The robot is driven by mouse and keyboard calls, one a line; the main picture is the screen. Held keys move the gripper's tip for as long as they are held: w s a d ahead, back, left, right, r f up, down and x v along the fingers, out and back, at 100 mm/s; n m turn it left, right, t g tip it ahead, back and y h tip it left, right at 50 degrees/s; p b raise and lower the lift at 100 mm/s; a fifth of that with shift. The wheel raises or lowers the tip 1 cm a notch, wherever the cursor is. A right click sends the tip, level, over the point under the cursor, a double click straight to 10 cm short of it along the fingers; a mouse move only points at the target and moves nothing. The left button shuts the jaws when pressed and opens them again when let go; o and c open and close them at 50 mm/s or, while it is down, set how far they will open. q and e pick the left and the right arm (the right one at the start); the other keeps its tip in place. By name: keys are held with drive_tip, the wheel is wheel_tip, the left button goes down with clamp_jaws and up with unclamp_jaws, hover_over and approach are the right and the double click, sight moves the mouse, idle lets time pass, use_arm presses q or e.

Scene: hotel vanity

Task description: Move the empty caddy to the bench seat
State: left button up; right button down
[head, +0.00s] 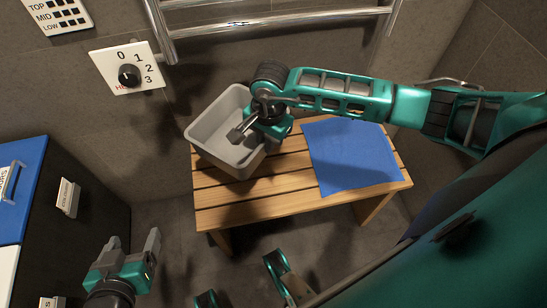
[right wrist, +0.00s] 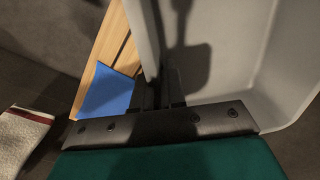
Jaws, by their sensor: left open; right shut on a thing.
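The empty grey caddy (head: 209,121) is at the left part of the slatted wooden bench seat (head: 250,202), slightly tilted in the head view; whether its base touches the slats is hard to tell. My right gripper (head: 246,130) is shut on the caddy's near-right wall. In the right wrist view the caddy wall (right wrist: 146,38) runs between the fingers, and the caddy's inside (right wrist: 225,50) is bare. My left gripper (head: 135,254) is open and empty, low at the left over the floor, apart from the bench.
A blue cloth (head: 350,155) lies on the bench's right part; it also shows in the right wrist view (right wrist: 108,92). A metal towel rail (head: 280,22) is on the wall behind. A dial panel (head: 127,67) is on the wall at left. A blue-topped dark cabinet (head: 90,225) stands at left.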

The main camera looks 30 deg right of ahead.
wheel_tip(320, 180, down, 15)
drive_tip(key=b, duration=0.3)
drive_tip(key=shift+r+b, duration=0.1)
drive_tip(key=shift+b, duration=0.3)
drive_tip(key=shift+w, duration=0.1)
drive_tip(key=c, duration=1.2)
unclamp_jaws()
